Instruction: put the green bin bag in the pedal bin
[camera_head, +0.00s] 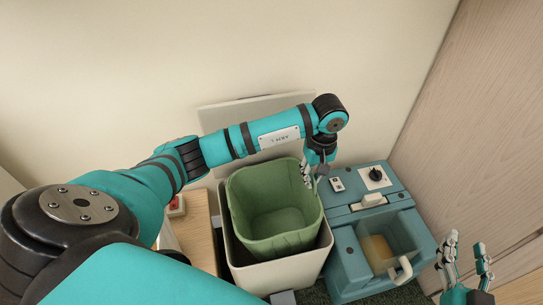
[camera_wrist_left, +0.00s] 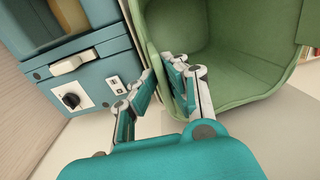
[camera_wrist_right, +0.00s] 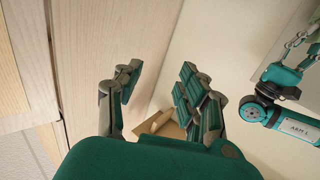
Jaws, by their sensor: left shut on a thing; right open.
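The green bin bag (camera_head: 272,205) stands open-mouthed inside the cream pedal bin (camera_head: 268,276), its rim rising above the bin's rim. The bin's pale lid (camera_head: 207,117) is raised behind it. My left gripper (camera_head: 309,174) is shut on the bag's right rim. In the left wrist view the green bag (camera_wrist_left: 235,50) has its wall between the fingers of my left gripper (camera_wrist_left: 160,74). Whether the bag touches the bin floor is hidden. My right gripper (camera_head: 467,246) is open and empty at the lower right; it also shows in the right wrist view (camera_wrist_right: 158,75).
A teal machine (camera_head: 347,262) with a tank of yellowish liquid stands close against the bin's right side. A wooden cabinet (camera_head: 200,235) stands close on the left. A wood-panelled wall (camera_head: 490,120) is at the right. A cardboard box (camera_wrist_right: 168,126) shows in the right wrist view.

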